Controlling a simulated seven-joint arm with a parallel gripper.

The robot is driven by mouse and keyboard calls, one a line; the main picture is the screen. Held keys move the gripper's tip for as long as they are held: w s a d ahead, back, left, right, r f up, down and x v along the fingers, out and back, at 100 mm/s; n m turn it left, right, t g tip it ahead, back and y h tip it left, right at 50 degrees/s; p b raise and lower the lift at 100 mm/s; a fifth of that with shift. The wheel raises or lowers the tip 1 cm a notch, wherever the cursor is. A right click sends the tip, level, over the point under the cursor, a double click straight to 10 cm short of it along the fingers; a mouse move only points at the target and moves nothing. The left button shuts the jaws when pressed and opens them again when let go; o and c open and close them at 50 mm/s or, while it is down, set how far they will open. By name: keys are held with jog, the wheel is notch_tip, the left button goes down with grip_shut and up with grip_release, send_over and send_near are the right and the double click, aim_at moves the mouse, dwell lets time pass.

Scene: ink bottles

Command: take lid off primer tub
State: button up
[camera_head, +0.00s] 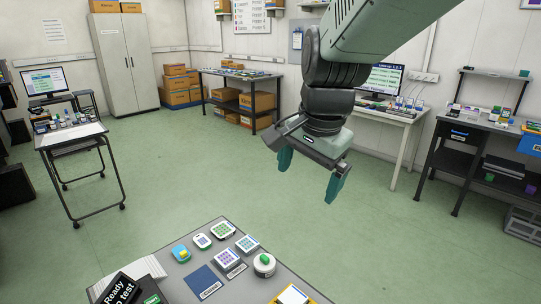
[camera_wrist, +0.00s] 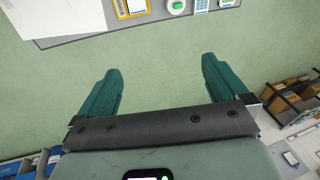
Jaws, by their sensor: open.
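A round white tub with a green top (camera_head: 264,264), which looks like the primer tub with its lid on, stands on the right part of the near grey table (camera_head: 232,284). It also shows at the top edge of the wrist view, where the tub (camera_wrist: 176,5) is partly cut off. No label on it can be read. My gripper (camera_head: 310,178) is open and empty, with its green fingers wide apart. It hangs in the air over the floor beyond the table, well apart from the tub. In the wrist view my gripper's fingers (camera_wrist: 161,68) have only floor between them.
A black sign (camera_head: 122,288) stands at the table's left.

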jog(key=w+a+f+m+g, duration=0.1)
jog(key=w+a+f+m, duration=0.2)
jog(key=w+f, duration=0.3)
jog(key=m+g, duration=0.2)
jog(key=m, duration=0.6)
send_over(264, 257)
jog(key=shift+h, duration=0.4)
notch_tip(264, 257, down, 25)
jog(key=shift+s, duration=0.1)
jog(key=shift+f, duration=3)
jog(key=c, duration=1.1)
